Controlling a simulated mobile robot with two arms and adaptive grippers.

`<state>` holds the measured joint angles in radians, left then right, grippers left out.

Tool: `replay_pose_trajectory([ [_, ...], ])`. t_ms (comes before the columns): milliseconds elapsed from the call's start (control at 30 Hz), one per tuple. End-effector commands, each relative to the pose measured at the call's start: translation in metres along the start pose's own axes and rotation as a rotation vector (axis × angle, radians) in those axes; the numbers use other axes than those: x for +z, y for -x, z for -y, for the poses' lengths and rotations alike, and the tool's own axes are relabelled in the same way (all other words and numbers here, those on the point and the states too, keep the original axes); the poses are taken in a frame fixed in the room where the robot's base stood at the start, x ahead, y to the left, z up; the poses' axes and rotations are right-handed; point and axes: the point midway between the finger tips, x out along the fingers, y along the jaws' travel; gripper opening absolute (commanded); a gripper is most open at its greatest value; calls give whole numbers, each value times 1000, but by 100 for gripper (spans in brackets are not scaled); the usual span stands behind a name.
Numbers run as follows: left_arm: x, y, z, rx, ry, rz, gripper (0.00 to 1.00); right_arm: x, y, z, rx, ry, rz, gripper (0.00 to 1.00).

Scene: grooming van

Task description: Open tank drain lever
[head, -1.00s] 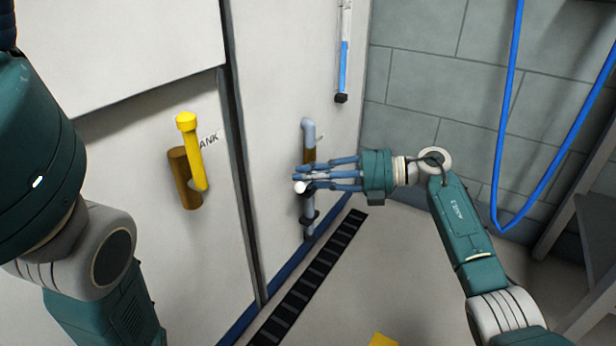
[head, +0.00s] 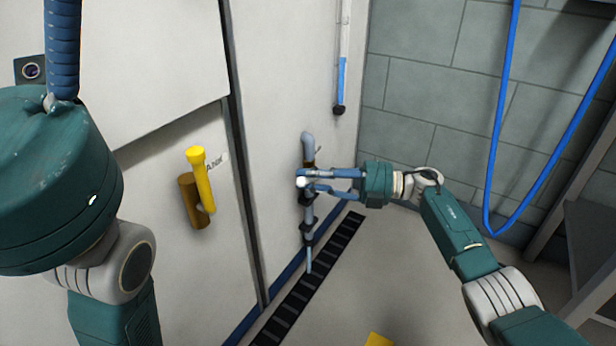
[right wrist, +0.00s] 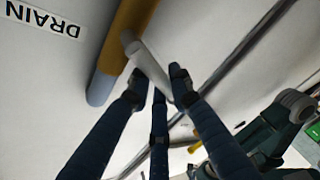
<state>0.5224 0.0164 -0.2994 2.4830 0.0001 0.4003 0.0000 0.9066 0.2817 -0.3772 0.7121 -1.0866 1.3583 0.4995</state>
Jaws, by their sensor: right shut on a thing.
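The drain lever (right wrist: 152,72) is a pale rod on the drain pipe; its white end (head: 301,182) shows in the head view. The grey drain pipe (head: 308,150) with a brown section runs down the white wall. My right gripper (head: 312,180) is shut on the lever from the right; the right wrist view shows its dark blue fingers around the rod. A thin blue-grey strand (head: 308,262), which looks like water, hangs below the pipe outlet over the floor grate. One blue finger of my left gripper (head: 62,45) shows at the top left; its tips are out of frame.
A black slotted floor grate (head: 300,295) runs along the wall's foot. A yellow-capped brown fixture (head: 200,185) is on the panel to the left. A blue hose (head: 497,130) hangs on the grey block wall at right. A DRAIN label (right wrist: 42,16) is near the pipe.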

Motion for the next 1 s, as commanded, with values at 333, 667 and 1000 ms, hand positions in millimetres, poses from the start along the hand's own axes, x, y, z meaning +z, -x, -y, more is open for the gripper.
replay_pose_trajectory([
  [333,1,1,0,-2,1,4,79,1,2,-8,49,-115,-24,0],
  [667,1,1,0,-2,2,3,79,1,3,-9,56,-129,-27,0],
  [1000,1,1,0,-2,2,3,79,1,2,-8,55,-128,-27,40],
])
